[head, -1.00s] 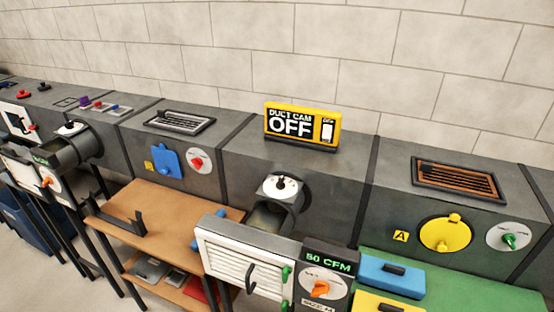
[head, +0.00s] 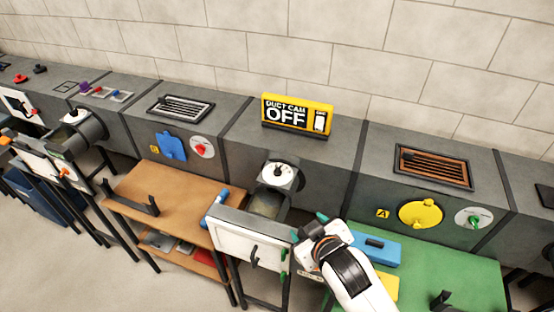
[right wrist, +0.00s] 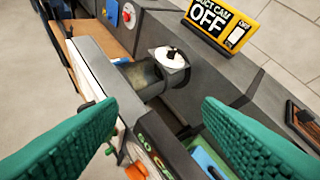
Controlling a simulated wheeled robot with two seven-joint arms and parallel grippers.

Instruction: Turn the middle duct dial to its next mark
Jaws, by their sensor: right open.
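The middle duct dial (head: 281,172) is a round white face with a small black knob, above the middle duct's open round outlet (head: 268,203). It also shows in the right wrist view (right wrist: 170,57), ahead of the fingers. My right gripper (head: 312,230) is at the right end of the white hinged panel, below and right of the dial and apart from it. Its teal fingers (right wrist: 161,108) are spread wide with nothing between them. An orange knob (right wrist: 136,170) and a green CFM readout (right wrist: 155,158) sit below the fingers. My left gripper is out of view.
The white panel (head: 245,245) stands in front of the outlet. A yellow DUCT CAM OFF sign (head: 297,115) stands on the duct top. Left is a brown table (head: 165,197); right, a green table (head: 465,275) with a blue block (head: 377,249). Neighbouring ducts have red (head: 201,148) and green (head: 474,219) knobs.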

